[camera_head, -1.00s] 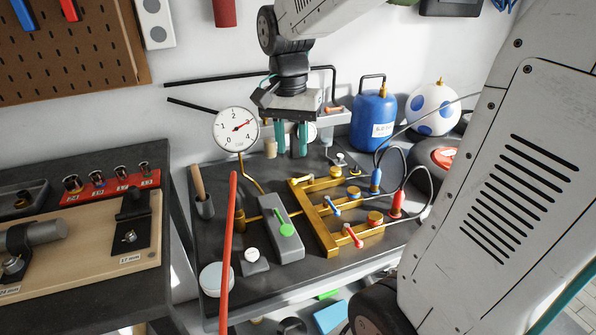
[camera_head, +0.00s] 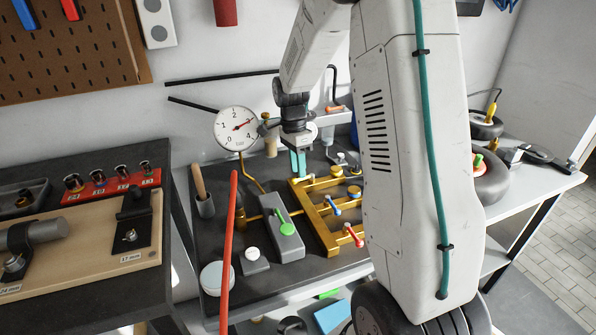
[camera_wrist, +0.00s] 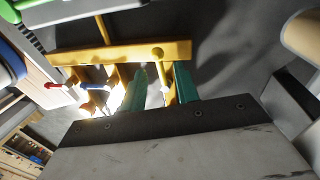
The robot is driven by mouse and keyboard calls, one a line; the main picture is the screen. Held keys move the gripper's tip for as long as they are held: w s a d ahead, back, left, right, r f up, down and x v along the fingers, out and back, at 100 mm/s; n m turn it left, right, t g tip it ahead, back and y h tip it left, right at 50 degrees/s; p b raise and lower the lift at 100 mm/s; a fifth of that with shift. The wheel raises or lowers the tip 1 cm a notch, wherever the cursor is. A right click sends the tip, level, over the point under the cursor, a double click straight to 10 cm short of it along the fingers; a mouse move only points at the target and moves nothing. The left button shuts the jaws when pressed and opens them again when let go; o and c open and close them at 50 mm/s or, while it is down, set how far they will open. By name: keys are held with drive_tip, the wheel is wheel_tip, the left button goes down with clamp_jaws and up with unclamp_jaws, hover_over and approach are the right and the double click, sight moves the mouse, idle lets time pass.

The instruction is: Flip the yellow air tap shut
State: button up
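The yellow tap (camera_head: 308,180) sits at the far end of the brass manifold (camera_head: 321,235), beyond the blue tap (camera_head: 333,205) and the red tap (camera_head: 353,236). My gripper (camera_head: 298,163) points down just above and beside the yellow tap. In the wrist view, the two teal fingers of my gripper (camera_wrist: 161,80) are apart, with the yellow tap (camera_wrist: 158,54) showing in the gap between them. Nothing appears gripped. I cannot tell whether a finger touches the tap. The red tap (camera_wrist: 54,86) is to the left in that view.
A pressure gauge (camera_head: 236,128) stands close left of my gripper. A grey block with a green lever (camera_head: 284,222) lies left of the manifold. A red hose (camera_head: 229,245) rises at the front left. My arm hides the bench's right part.

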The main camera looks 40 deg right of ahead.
drive_tip(key=shift+s+f, duration=0.15)
drive_tip(key=shift+f, duration=0.7)
clamp_jaws()
